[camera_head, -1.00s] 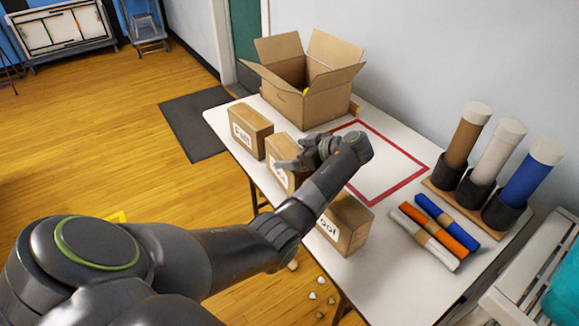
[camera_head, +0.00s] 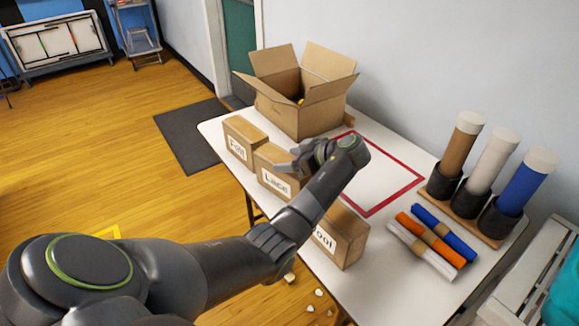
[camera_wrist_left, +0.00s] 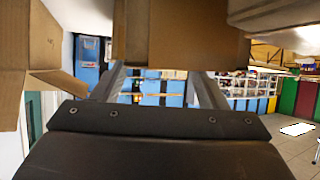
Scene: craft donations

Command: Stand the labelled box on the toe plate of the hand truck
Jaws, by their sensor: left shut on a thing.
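The cardboard box labelled "Lace" (camera_head: 276,184) is upright at the table's near edge, between the "Felt" box (camera_head: 240,147) and the "Wool" box (camera_head: 343,240). My left gripper (camera_head: 285,163) is shut on the upper part of the Lace box. In the left wrist view the cardboard (camera_wrist_left: 185,35) shows close, beyond the fingers (camera_wrist_left: 160,85). I cannot tell whether the Lace box touches the table. The hand truck and its toe plate are not in view. My right gripper is not in view.
On the white table (camera_head: 380,275) stand an open carton (camera_head: 298,115), a red taped outline (camera_head: 412,185), felt rolls (camera_head: 430,240) and upright tubes (camera_head: 490,165) in a holder. A dark mat (camera_head: 185,135) lies on the open wooden floor.

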